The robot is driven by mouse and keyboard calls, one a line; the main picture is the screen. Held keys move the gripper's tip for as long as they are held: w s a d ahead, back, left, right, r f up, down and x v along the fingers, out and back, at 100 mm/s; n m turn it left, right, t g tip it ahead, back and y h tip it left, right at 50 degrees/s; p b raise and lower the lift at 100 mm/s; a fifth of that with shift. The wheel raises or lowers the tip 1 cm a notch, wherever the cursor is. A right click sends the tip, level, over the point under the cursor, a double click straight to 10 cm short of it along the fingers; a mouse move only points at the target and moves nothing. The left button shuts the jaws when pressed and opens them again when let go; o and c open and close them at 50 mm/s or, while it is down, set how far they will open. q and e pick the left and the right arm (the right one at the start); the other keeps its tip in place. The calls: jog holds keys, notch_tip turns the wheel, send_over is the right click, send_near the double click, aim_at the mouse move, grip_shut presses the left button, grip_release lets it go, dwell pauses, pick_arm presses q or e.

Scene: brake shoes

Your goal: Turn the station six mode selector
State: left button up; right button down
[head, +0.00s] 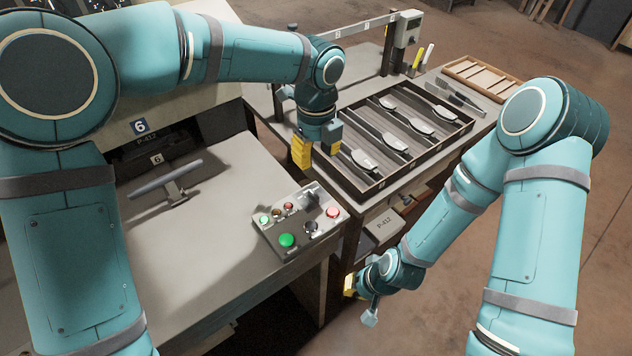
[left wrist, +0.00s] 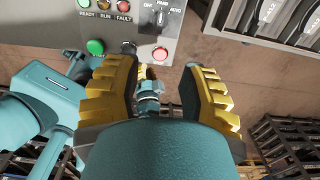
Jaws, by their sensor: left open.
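The station six control panel (head: 318,236) is a grey box at the right corner of the station's table. Its black mode selector (head: 310,197) sits behind the lower row of buttons. In the left wrist view the selector (left wrist: 162,18) is near the top, with OFF, HAND and AUTO marks around it. My left gripper (head: 316,150) is open and empty, above and behind the panel in the head view. Its yellow fingers (left wrist: 165,75) show wide apart, apart from the selector. My right gripper (head: 359,297) hangs low at the right of the table; its jaws are unclear.
The panel also has a green button (head: 286,241), a red button (head: 333,212) and small lamps. A metal T-shaped part (head: 170,187) is on the station table. A tray (head: 382,188) of brake shoes stands at the right, close to the left gripper.

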aim_at(316, 197)
pick_arm(q)
notch_tip(316, 197, down, 14)
jog(key=b, duration=0.2)
jog(key=shift+s+r+b, duration=0.1)
jog(key=shift+r+b, duration=0.05)
jog(key=shift+b, duration=0.15)
grip_shut()
